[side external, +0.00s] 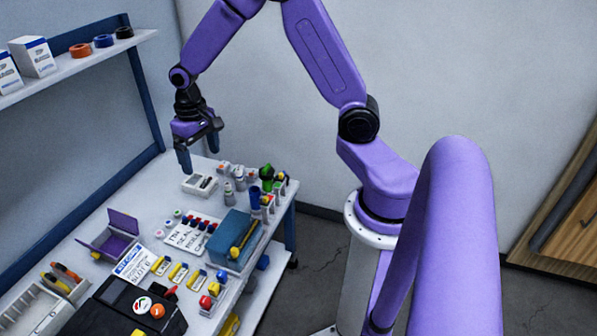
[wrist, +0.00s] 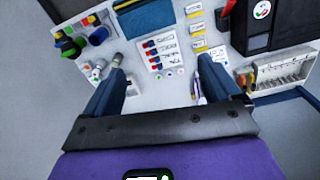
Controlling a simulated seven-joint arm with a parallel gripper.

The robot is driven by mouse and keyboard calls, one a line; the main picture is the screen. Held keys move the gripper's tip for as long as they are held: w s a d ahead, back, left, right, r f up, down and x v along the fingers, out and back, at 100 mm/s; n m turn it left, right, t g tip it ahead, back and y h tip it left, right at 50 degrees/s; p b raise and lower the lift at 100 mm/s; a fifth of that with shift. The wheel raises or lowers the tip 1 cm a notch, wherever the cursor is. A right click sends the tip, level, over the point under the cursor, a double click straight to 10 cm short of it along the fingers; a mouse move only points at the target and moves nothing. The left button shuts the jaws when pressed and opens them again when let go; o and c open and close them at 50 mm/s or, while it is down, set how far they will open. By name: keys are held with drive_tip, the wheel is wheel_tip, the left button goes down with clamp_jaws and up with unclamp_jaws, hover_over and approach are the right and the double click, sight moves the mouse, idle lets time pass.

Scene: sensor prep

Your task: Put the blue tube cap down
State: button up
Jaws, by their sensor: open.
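My gripper (side external: 198,158) is open and empty, raised above the back part of the white workbench. Its two blue fingers are spread wide in the wrist view (wrist: 162,66), with nothing between them but bench below. A larger dark blue cylinder (side external: 254,198) stands near the bench's right edge, and also shows in the wrist view (wrist: 98,37). I cannot tell which blue piece is the tube cap.
A small white device (side external: 199,185) sits below my gripper. A green-topped item (side external: 266,172) and grey bottles stand to its right. Bare bench lies left of the device.

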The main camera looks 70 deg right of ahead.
drive_tip(key=s+a+r+n, duration=0.3)
drive_tip(key=s+a+n, duration=0.1)
drive_tip(key=s, duration=0.3)
drive_tip(key=s+a+r+n, duration=0.3)
drive_tip(key=s+a, duration=0.2)
drive_tip(key=s, duration=0.3)
drive_tip(key=s+d+r+n, duration=0.1)
drive_tip(key=s+n, duration=0.6)
drive_tip(key=s, duration=0.6)
drive_tip(key=shift+d+r, duration=0.3)
drive_tip(key=shift+r, duration=0.1)
